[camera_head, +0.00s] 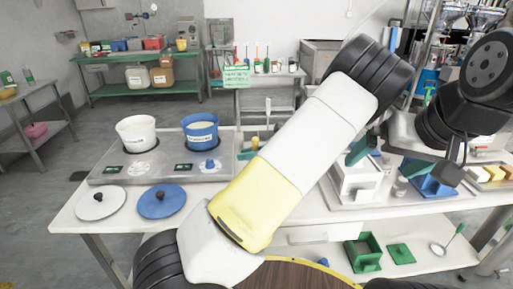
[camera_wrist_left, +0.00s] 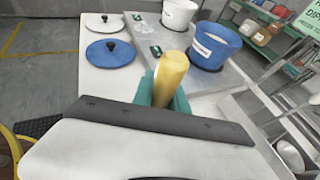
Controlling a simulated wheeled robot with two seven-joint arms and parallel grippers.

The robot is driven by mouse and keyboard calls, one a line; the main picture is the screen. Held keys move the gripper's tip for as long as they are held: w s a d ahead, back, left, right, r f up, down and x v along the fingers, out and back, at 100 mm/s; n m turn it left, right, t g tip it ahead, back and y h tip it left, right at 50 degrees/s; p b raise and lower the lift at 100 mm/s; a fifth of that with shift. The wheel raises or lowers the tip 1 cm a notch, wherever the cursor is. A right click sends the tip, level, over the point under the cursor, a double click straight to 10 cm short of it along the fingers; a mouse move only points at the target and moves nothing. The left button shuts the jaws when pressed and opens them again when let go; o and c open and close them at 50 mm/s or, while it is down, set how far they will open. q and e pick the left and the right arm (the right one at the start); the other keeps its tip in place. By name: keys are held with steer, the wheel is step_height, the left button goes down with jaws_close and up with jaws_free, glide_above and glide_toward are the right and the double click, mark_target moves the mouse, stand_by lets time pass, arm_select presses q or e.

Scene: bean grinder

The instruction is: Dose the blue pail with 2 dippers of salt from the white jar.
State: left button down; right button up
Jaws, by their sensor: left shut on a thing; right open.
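The white jar (camera_head: 136,133) stands open at the left of a grey tray-like panel, with pale contents showing. The blue pail (camera_head: 200,134) stands open to its right, pale inside. Both also show in the left wrist view, the jar (camera_wrist_left: 180,13) and the pail (camera_wrist_left: 214,46). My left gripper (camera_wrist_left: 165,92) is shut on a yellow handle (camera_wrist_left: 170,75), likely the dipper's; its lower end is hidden. It is beside the pail and apart from it. In the head view my left arm hides most of that gripper. My right gripper (camera_head: 399,167) is open over the table's right side.
A white lid (camera_head: 98,205) and a blue lid (camera_head: 162,203) lie on the table in front of the panel (camera_head: 110,180). White and blue boxes stand at the right, below my right gripper. A green sign (camera_head: 236,77) stands behind. Bare tabletop lies around the lids.

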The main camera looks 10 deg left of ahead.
arm_select(q)
step_height(320, 180, up, 12)
steer(key=shift+f, duration=0.2)
stand_by(0.9)
stand_by(0.5)
